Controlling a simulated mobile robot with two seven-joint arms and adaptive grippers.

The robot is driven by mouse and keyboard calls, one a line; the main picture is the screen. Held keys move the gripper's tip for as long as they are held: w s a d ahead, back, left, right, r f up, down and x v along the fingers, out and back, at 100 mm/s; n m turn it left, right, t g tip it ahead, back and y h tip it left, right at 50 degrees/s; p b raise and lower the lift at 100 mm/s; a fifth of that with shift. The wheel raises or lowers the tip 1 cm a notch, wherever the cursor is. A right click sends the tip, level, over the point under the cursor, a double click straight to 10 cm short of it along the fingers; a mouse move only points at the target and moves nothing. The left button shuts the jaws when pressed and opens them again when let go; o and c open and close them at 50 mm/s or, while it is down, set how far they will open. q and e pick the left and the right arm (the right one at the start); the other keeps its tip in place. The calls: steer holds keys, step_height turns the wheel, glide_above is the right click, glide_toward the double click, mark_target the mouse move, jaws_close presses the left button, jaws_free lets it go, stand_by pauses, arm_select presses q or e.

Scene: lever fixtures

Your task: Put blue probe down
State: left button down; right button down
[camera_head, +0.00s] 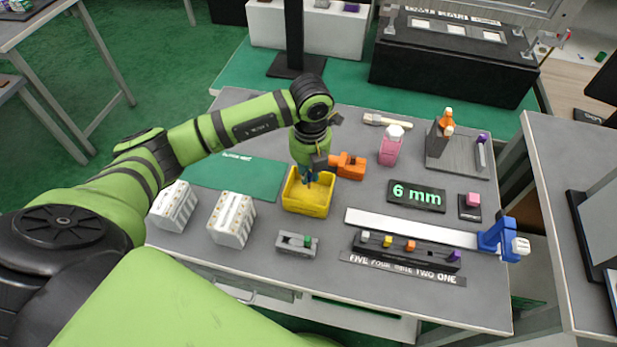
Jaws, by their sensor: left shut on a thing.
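My left gripper (310,176) reaches down from above over the yellow tray (306,208). It is shut on the blue probe, of which only small blue bits (303,181) show under the fingers, at the tray's back part. The fingers and wrist hide most of the probe. I cannot tell whether its lower end touches the tray floor. My right gripper is not in view.
An orange tool (350,166) lies right beside the gripper. A green mat (238,180) and white blocks (231,220) are left of the tray. A grey fixture (297,244) stands in front. A "6 mm" sign (417,196) and a pink bottle (390,149) are to the right.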

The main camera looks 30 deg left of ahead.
mark_target(309, 174)
arm_select(q)
steer(key=shift+f, duration=0.3)
step_height(309, 174, down, 2)
steer(key=shift+f+p, duration=0.25)
steer(key=shift+p, duration=0.25)
steer(key=shift+f, duration=0.5)
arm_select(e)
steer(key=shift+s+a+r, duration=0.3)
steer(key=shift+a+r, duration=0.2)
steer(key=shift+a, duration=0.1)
arm_select(q)
steer(key=shift+f, duration=0.25)
steer(key=c, duration=1.2)
jaws_free()
steer(key=shift+r, duration=0.1)
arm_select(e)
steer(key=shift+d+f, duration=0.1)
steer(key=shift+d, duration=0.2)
arm_select(q)
steer(key=shift+r, duration=0.35)
step_height(309, 174, up, 12)
steer(key=shift+f+b, duration=0.15)
steer(key=shift+b, duration=0.7)
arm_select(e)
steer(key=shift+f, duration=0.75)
